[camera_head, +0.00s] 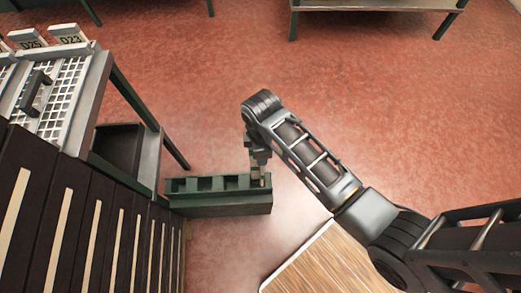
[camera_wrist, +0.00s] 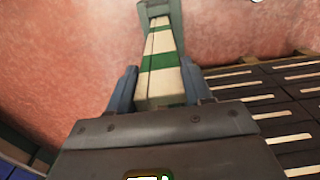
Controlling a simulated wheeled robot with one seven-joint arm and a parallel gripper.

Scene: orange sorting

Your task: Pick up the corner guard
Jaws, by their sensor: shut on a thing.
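The corner guard (camera_wrist: 160,62) shows in the wrist view as a long white piece with green bands. It stands between the two blue-grey fingers of my gripper (camera_wrist: 160,88), which are shut on it. Its far end meets a grey-green part at the top of that view; I cannot tell whether they are joined. In the head view my gripper (camera_head: 259,164) points down at the right end of a dark green rack (camera_head: 222,205) with several openings. The guard is mostly hidden there, and I cannot tell whether it is clear of the rack.
Dark slatted panels (camera_head: 70,215) with pale strips stand at the left. Above them is a bench with a wire-mesh tray (camera_head: 55,100) and number tags. A wooden board (camera_head: 325,265) lies at the bottom. The red floor (camera_head: 350,110) is open behind my arm, with a table (camera_head: 370,5) beyond.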

